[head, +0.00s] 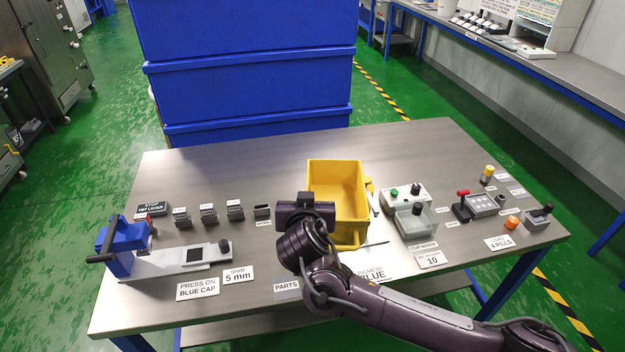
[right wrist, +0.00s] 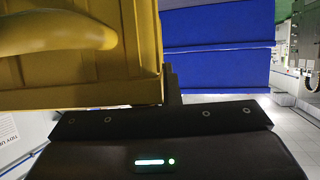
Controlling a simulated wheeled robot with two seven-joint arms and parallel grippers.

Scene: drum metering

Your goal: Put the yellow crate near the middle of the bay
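The yellow crate (head: 322,174) is an open-topped box standing on the table, right of the middle. Its lower left part is hidden behind my right wrist. In the right wrist view the crate's yellow wall (right wrist: 90,72) fills the upper left, close to the gripper, with a rounded yellow bar across it. My right gripper (right wrist: 172,85) is at the crate's near left side. One dark finger shows right beside the crate's edge; the other finger and any grip are hidden. My left gripper is in neither view.
The metal table (head: 260,165) is clear behind the crate. A grey-white device (head: 405,200) stands close right of the crate, with a pill tray (head: 482,205) further right. Blue bins (head: 245,70) rise behind.

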